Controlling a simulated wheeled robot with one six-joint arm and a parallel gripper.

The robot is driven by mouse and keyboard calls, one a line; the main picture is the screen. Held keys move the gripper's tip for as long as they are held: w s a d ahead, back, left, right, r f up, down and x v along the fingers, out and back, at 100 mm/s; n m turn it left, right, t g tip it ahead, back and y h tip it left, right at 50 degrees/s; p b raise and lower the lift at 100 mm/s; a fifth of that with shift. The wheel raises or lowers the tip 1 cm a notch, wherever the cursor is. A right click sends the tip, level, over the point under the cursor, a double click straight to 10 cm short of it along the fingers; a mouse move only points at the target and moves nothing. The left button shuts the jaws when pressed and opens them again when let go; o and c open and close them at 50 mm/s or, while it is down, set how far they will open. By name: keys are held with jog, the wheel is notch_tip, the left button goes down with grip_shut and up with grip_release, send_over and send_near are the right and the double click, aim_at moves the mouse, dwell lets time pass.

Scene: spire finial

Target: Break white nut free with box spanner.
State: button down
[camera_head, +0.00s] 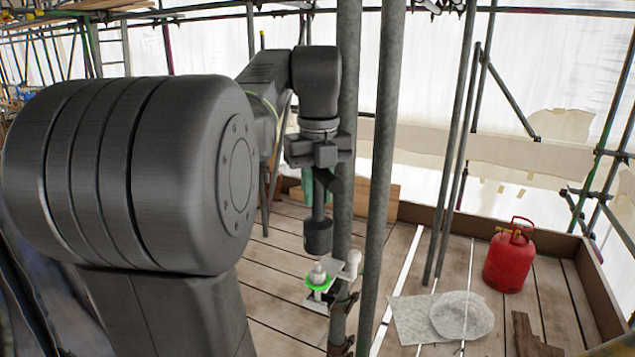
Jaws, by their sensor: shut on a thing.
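My gripper (318,180) hangs nose-down in the middle of the view, in front of a scaffold pole. It is shut on the box spanner (318,237), a dark upright shaft with a wide round socket at its lower end. Something green shows beside the jaws. Just below the socket is a pale nut or stud (318,272), seated on a bright green ring (318,284). The socket seems to be slightly above the pale part, apart from it; its open end is hidden. A white bracket (342,284) carries the ring and joins the pole.
Grey scaffold poles (384,150) stand close to the right of my gripper and the bracket. A red gas bottle (508,258) and pale sheets (440,315) are on the plank deck (280,270) at right. My arm hides much of the left side.

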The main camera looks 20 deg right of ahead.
aim_at(318, 216)
jog(key=shift+f, duration=3.05)
jog(key=shift+f+b, duration=0.95)
jog(key=shift+f, duration=0.4)
jog(key=n+b, duration=0.1)
jog(key=n, duration=0.2)
jog(key=shift+b, duration=0.35)
jog(key=shift+r+n+p, duration=0.25)
jog(key=shift+n+p, duration=0.15)
jog(key=shift+n, duration=0.2)
jog(key=n+p, duration=0.2)
jog(key=n, duration=0.2)
jog(key=shift+f, duration=0.1)
jog(key=shift+r+p, duration=0.5)
jog(key=shift+r, duration=3.25)
